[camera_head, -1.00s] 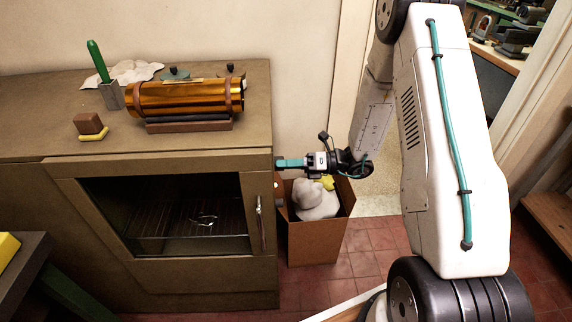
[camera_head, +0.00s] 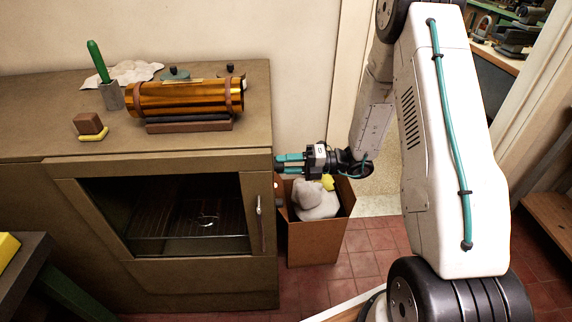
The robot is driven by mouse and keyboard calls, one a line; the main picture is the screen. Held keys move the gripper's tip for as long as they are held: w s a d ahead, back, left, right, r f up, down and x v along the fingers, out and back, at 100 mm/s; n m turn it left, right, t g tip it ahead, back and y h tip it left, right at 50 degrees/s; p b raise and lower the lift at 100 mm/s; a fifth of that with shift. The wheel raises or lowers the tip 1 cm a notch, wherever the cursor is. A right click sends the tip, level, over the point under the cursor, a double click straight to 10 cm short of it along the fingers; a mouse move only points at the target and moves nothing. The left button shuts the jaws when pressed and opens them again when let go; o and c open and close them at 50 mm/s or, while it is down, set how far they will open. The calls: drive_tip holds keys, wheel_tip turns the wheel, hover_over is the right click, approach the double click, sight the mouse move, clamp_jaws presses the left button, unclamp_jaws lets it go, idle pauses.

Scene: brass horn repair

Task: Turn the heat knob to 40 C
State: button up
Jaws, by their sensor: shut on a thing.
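The oven cabinet (camera_head: 262,290) stands at the left with its glass door shut and a wire rack inside. My gripper (camera_head: 282,163) is at the right side of the cabinet, near its upper front corner, with teal fingers pointing left at the side wall. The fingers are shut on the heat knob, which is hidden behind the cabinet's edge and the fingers. No scale or temperature mark can be read. A brown round part (camera_head: 279,190) shows just below the fingers on the same side.
A cardboard box (camera_head: 318,243) with grey-white cloth and a yellow item stands on the floor below my gripper. On the cabinet top are an amber cylinder (camera_head: 180,97) in a cradle, a green-handled tool (camera_head: 98,60), a brown block (camera_head: 88,123) and a white cloth (camera_head: 135,72).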

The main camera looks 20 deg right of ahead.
idle(0.3)
drive_tip(key=o, duration=1)
drive_tip(key=v, duration=0.7)
drive_tip(key=shift+d, duration=0.4)
